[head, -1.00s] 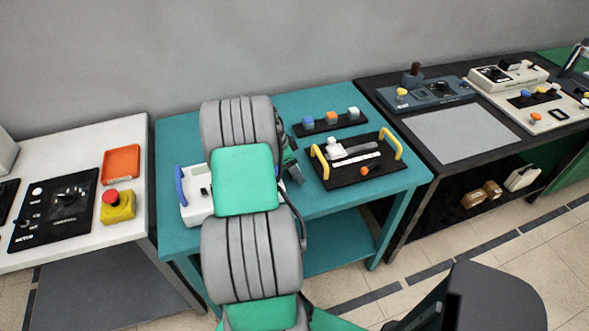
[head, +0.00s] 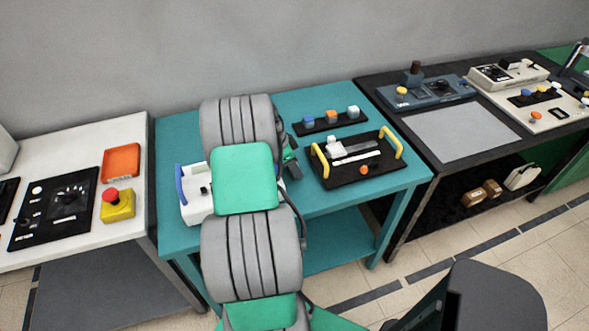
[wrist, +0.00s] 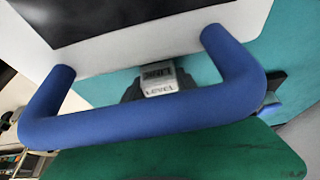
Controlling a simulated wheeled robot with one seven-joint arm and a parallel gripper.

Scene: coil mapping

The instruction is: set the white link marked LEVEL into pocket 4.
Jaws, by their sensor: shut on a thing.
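In the wrist view, the white link marked LEVEL (wrist: 158,80) sits between the dark fingers of my gripper (wrist: 150,84), which is shut on it. A thick blue handle (wrist: 140,122) crosses in front and hides the lower parts of the fingers. Behind the link is a white case (wrist: 120,58) with a dark, blurred panel (wrist: 100,18). In the head view, the white case (head: 195,209) stands at the left of the teal table, mostly hidden by my arm. My fingers, the link and the case's pockets cannot be made out there.
A black tray (head: 345,178) with yellow handles and a dark strip (head: 330,122) bearing coloured blocks lie right of my arm on the teal table (head: 395,180). A white bench (head: 125,133) with a yellow-and-red button (head: 117,206) is at left; a dark bench (head: 425,160) at right.

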